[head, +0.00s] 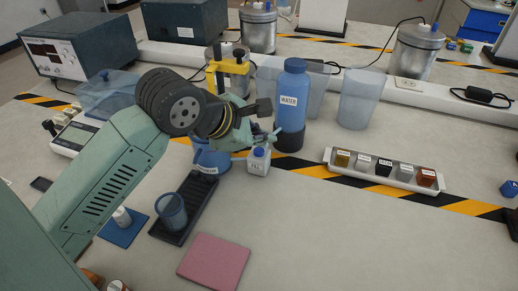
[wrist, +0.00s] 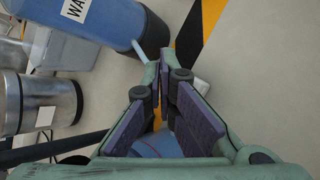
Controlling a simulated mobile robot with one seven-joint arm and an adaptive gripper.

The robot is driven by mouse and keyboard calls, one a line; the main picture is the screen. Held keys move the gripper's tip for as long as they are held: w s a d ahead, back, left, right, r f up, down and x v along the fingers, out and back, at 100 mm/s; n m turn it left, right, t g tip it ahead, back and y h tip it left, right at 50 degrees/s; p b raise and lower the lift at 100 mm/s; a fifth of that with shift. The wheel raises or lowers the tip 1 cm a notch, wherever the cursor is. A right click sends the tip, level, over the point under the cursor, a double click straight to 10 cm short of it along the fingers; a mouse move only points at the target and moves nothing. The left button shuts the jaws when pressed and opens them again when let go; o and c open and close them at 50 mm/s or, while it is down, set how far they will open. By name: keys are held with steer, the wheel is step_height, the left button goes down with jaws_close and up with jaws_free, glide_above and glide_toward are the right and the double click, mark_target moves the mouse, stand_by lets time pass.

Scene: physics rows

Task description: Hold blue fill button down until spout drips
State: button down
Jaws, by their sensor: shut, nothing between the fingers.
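The blue water bottle (head: 291,95), labelled WATER, stands upright in a dark base. The white box labelled FILL (head: 258,167) is in front of it, with the blue fill button (head: 258,151) on top. My gripper (head: 268,138) is shut and empty, just above the button; I cannot tell whether it touches. In the wrist view the shut fingertips (wrist: 158,62) are beside the bottle (wrist: 100,22) and its pale spout (wrist: 140,50). The fingers hide most of the white box there. No drip is visible. A blue pitcher (head: 212,160) stands left of the box, partly behind my arm.
A tray of labelled samples (head: 380,187) lies to the right. A blue cup on a black strip (head: 172,210) and a pink pad (head: 214,262) are in front. A yellow clamp (head: 232,68) and clear containers stand behind. The front right bench is clear.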

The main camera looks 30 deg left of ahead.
mark_target(261, 153)
steer(key=shift+f, duration=0.1)
stand_by(0.3)
steer(key=shift+f+b, duration=0.3)
steer(key=shift+b, duration=0.5)
steer(key=shift+f+b, duration=0.55)
steer(key=shift+b, duration=0.45)
steer(key=shift+r, duration=0.2)
stand_by(3.2)
steer(key=shift+r, duration=0.75)
steer(key=shift+r+p, duration=1.1)
steer(key=shift+r, duration=1.4)
